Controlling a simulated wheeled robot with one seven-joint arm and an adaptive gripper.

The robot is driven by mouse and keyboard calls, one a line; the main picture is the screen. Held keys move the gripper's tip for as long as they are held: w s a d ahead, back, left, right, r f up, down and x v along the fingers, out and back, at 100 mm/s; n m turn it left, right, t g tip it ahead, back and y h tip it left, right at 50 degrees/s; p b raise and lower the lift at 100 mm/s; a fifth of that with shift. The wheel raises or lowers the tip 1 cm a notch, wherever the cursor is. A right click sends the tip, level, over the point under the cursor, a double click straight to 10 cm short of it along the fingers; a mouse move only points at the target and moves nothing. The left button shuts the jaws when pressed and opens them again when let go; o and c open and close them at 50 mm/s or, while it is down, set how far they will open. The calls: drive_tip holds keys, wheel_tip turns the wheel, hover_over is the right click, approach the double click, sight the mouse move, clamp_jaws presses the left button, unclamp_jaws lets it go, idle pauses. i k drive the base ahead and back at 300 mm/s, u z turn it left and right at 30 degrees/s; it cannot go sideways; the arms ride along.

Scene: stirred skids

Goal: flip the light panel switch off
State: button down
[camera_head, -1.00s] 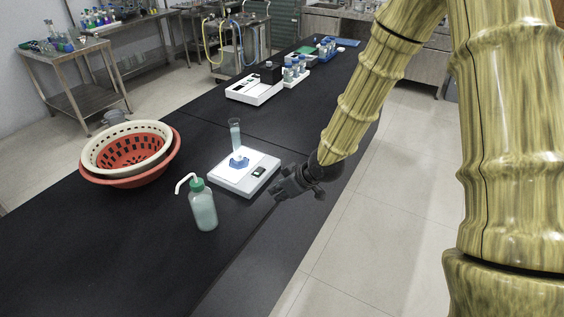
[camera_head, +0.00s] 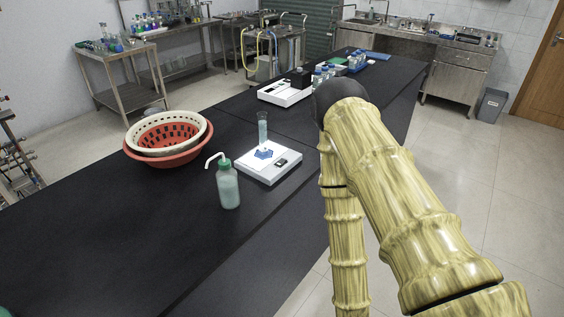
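The light panel (camera_head: 254,167) is a flat white box on the black bench, left of my arm. Its top looks bright white; I cannot tell whether it is lit. A small dark switch (camera_head: 281,162) sits on its right part, too small to read its position. A clear cylinder (camera_head: 262,128) on a blue base (camera_head: 263,154) stands upright on the panel. My gripper is not in view; only my yellow arm shows, to the right of the panel.
A green-capped wash bottle (camera_head: 228,186) stands just left of the panel. A red basin (camera_head: 170,160) with a cream colander (camera_head: 165,132) lies further left. Behind are another white device (camera_head: 284,94) and several blue-capped bottles (camera_head: 324,73). The front of the bench is clear.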

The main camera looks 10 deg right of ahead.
sight(282, 161)
drive_tip(key=u, duration=0.55)
drive_tip(key=k, duration=1.35)
drive_tip(key=u, duration=0.25)
drive_tip(key=i, duration=0.25)
drive_tip(key=z, duration=0.75)
drive_tip(key=i, duration=1.45)
drive_tip(key=u, duration=0.45)
